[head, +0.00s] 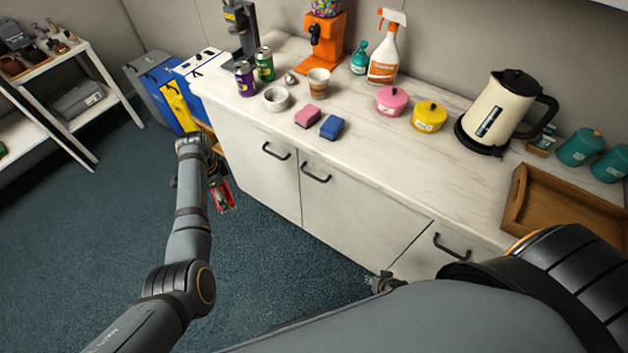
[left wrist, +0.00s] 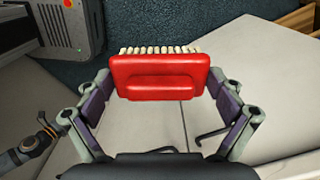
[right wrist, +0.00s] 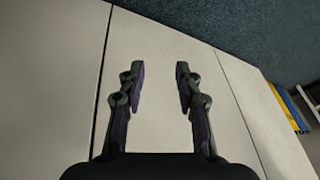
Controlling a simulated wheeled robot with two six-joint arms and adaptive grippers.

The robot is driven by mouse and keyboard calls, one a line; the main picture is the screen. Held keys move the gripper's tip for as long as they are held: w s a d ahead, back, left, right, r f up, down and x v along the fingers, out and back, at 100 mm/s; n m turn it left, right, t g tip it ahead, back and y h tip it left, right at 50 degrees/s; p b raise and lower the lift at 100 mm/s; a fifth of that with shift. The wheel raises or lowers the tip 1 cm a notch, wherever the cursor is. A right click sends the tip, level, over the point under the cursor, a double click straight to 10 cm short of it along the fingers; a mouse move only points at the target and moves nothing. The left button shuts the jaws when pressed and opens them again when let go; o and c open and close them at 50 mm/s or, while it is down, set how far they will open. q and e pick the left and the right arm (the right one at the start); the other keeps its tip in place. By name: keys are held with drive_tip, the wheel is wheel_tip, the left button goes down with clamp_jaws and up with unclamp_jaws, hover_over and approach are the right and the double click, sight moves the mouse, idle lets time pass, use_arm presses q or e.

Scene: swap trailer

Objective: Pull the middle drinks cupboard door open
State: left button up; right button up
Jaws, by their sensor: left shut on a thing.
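The middle cupboard door (head: 345,215) is closed, flush with its neighbours. Its dark bar handle (head: 316,174) is near its upper left corner, and no gripper touches it. My left gripper (head: 217,182) is shut on a red brush (left wrist: 160,75) with pale bristles, left of the cupboard in the head view. My right gripper (head: 385,283) is low by the cupboard front, near the seam between the middle and right doors. The right wrist view shows its fingers (right wrist: 160,75) apart and empty, before plain door panels. No handle shows in that view.
The left door handle (head: 276,151) and right door handle (head: 452,248) flank the middle one. The counter (head: 370,140) holds sponges, tins, a kettle (head: 500,110) and a wooden tray (head: 515,200). Bins (head: 165,85) stand beyond the cupboard's left end. The carpet (head: 270,265) before the doors is clear.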

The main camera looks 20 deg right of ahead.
drive_tip(key=w+r+m+t+y+b, duration=0.1)
drive_tip(key=w+r+m+t+b, duration=0.15)
drive_tip(key=w, duration=0.45)
drive_tip(key=w+r+m+t+b, duration=0.1)
drive_tip(key=w+m+b, duration=0.15)
drive_tip(key=w, duration=0.35)
drive_tip(key=m+t+y+b, duration=0.5)
drive_tip(key=m+t+b, duration=0.25)
drive_tip(key=m, duration=0.25)
approach(312, 175)
drive_tip(key=shift+g, duration=0.3)
drive_tip(key=b+x, duration=0.1)
drive_tip(key=x, duration=0.9)
drive_tip(key=shift+d, duration=0.1)
use_arm(q)
wheel_tip(312, 175, down, 16)
drive_tip(key=shift+w+d+f, duration=0.15)
drive_tip(key=shift+d+f, duration=0.05)
drive_tip(key=shift+d, duration=0.25)
use_arm(e)
clamp_jaws()
